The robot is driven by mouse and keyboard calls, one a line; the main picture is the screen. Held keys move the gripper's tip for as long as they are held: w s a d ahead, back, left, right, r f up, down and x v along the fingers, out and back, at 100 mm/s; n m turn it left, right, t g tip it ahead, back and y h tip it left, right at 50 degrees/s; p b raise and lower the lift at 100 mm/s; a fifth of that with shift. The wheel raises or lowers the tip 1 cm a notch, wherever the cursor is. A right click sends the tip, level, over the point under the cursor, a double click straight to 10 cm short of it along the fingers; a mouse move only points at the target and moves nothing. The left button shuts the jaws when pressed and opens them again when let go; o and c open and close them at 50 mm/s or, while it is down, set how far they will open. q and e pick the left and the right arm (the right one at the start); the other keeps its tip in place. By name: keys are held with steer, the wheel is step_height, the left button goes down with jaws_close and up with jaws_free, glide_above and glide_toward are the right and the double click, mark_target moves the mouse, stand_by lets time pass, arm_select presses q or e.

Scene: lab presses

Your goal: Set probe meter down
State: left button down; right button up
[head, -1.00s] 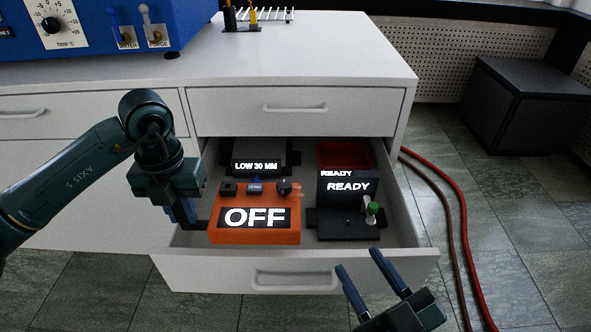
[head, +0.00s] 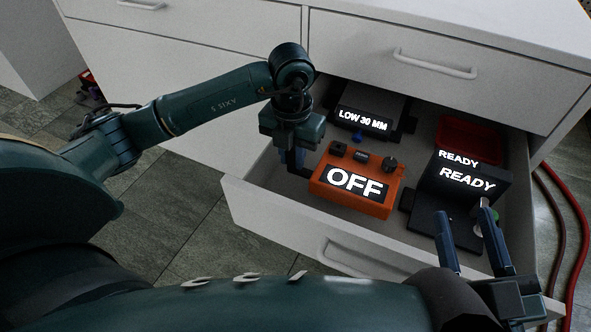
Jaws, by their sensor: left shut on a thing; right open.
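The probe meter (head: 346,205) is an orange box with an OFF display and dark knobs on top. It is at the left side of the open drawer (head: 262,222), low inside or just above the drawer floor; I cannot tell whether it touches the floor. My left gripper (head: 298,165) is shut on the meter at its left end, and the fingertips are partly hidden. My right gripper (head: 468,232) is open and empty, in front of the black READY device at the drawer's right.
A black READY device (head: 466,180) with a red tray (head: 470,138) fills the drawer's right side. A device reading LOW 30 MM (head: 362,120) lies behind the meter. A shut drawer (head: 436,62) is above. Red hoses (head: 570,220) run at the right.

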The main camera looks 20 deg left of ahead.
mark_target(293, 169)
arm_select(q)
step_height(293, 169, down, 3)
steer(key=shift+f+b, duration=0.15)
steer(key=shift+b, duration=0.5)
steer(key=shift+w+f, duration=0.1)
steer(key=shift+f, duration=0.3)
steer(key=shift+r, duration=0.1)
arm_select(e)
steer(key=shift+w+d+r+n+t+y, duration=0.1)
steer(key=shift+w+r+n+t+y, duration=0.15)
steer(key=shift+r+n+y, duration=0.25)
steer(key=shift+w+d+r+n+t+y, duration=0.1)
steer(key=shift+w+r+n+t+y, duration=0.15)
steer(key=shift+r, duration=0.45)
arm_select(q)
steer(key=c, duration=1.3)
jaws_free()
arm_select(e)
steer(key=shift+r, duration=0.1)
